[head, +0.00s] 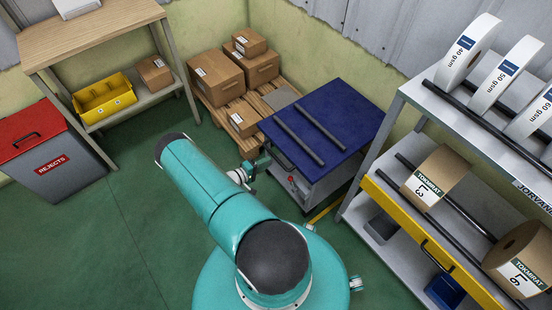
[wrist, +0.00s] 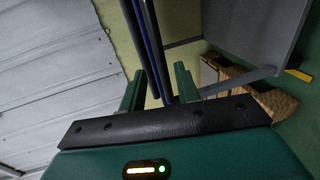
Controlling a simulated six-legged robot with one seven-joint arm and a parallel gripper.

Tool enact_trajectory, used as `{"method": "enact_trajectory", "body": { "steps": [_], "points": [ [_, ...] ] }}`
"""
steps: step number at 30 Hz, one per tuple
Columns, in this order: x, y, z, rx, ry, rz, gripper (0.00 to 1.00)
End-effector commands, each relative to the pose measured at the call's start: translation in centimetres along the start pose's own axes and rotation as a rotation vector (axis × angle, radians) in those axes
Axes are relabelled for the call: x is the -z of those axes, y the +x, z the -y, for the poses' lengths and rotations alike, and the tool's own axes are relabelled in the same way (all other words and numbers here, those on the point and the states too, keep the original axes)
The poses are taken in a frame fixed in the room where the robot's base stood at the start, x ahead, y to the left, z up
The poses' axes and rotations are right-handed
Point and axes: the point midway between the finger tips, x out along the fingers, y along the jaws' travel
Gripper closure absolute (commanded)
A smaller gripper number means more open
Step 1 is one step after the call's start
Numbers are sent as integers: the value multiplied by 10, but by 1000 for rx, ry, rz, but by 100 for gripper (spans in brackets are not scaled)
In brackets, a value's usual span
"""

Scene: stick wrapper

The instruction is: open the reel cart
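The reel cart, a grey box on a frame with a dark blue top (head: 335,125), stands beyond my arm in the head view. Two black bars lie across its top. A dark handle (head: 280,158) shows on its near left side. My gripper (head: 250,168) is at that side, partly hidden behind my arm. In the wrist view, my gripper's two green fingers (wrist: 160,88) stand apart. A thin dark blue and black edge (wrist: 152,45) reaches down between or just beyond them. I cannot tell whether they touch it.
A shelf rack (head: 395,195) with paper reels and a yellow-edged tier stands close right of the cart. Cardboard boxes (head: 215,80) on a pallet are behind left. A red-lidded rejects bin (head: 50,155) and a workbench (head: 90,35) are at left. Green floor between is clear.

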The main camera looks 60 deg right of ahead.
Motion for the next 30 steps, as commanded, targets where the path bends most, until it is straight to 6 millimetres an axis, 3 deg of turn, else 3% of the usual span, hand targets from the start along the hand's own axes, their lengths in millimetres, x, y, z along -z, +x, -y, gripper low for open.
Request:
{"method": "enact_trajectory", "body": {
  "steps": [3,9,21,22,27,30],
  "points": [
    [-1,25,0,1,0,3,68],
    [-1,55,0,1,1,2,68],
    [0,66,0,1,-1,0,68],
    [0,66,0,1,-1,0,70],
    [0,66,0,0,-1,0,100],
    [0,66,0,0,-1,0,100]
  ]
}}
